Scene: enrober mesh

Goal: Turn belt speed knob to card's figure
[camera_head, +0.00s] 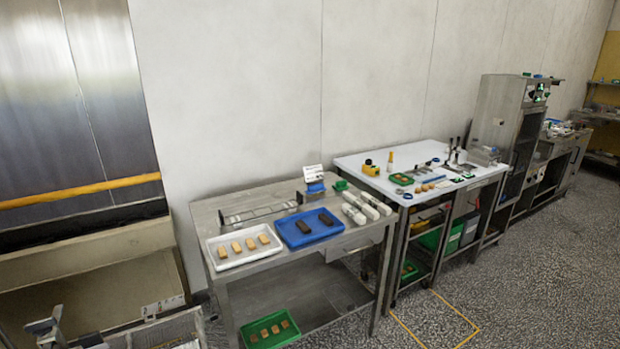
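No belt speed knob can be made out at this distance. A tall steel cabinet (497,112) stands at the right against the wall, with small green-lit displays (540,91) and dark spots near its top that are too small to read. A white card (313,172) with dark print stands in a blue holder (315,187) at the back of the steel table; its figures are unreadable, and I cannot tell if it is the task's card. My gripper is not recognizable in this view.
The steel table (205,218) holds a white tray (219,263), a blue tray (283,236) and pale blocks. A white-topped bench (350,165) with tools adjoins it. A yellow floor outline (458,312) lies before the bench. Speckled floor at lower right is clear.

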